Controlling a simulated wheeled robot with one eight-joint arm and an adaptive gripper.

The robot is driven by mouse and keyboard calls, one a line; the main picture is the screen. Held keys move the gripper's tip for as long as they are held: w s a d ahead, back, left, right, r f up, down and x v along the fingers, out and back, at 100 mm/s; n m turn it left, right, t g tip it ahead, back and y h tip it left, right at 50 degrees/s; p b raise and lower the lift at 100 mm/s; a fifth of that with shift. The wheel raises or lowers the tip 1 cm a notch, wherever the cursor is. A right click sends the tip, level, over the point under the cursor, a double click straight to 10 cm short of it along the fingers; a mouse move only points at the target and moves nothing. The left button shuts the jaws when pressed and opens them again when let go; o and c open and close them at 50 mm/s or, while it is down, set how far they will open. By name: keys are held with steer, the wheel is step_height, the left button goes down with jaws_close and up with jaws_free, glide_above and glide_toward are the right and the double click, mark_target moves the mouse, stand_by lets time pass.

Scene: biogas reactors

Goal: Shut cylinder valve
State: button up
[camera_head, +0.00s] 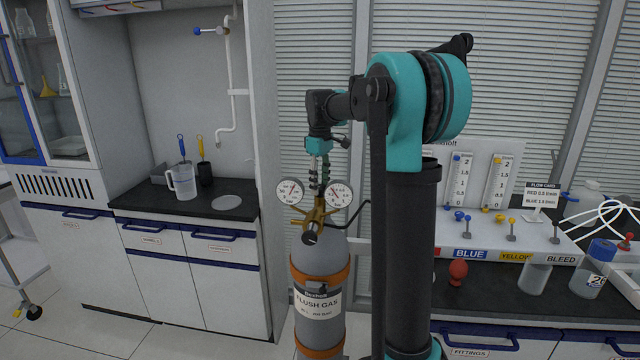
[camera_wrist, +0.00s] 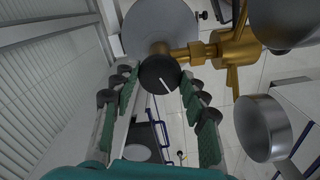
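The grey gas cylinder (camera_head: 318,262) stands upright in front of the blinds, labelled FLUSH GAS, with orange bands. Its brass valve (camera_head: 318,215) sits on top, with a black round knob (camera_head: 310,238) at the front. In the wrist view the knob (camera_wrist: 160,75) shows a white line and lies between the fingertips in the picture. My gripper (camera_head: 318,185) points down from above the valve. The gripper's fingers (camera_wrist: 158,84) are spread and hold nothing. I cannot tell whether they touch the knob or how far above it they are.
Two round gauges (camera_head: 290,191) (camera_head: 338,193) flank the valve closely, and a dark hose leads right. A black-topped counter (camera_head: 220,205) with a jug (camera_head: 183,182) is at left. A flow-meter panel (camera_head: 490,235) with a red bulb (camera_head: 458,271) in front stands on the right bench.

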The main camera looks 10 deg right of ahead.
steer(key=c, duration=0.4)
steer(key=shift+o, duration=0.2)
steer(key=m, duration=0.5)
steer(key=shift+m, duration=0.3)
steer(key=m, duration=0.5)
steer(key=shift+m, duration=0.3)
steer(key=m, duration=1.1)
steer(key=shift+m, duration=0.3)
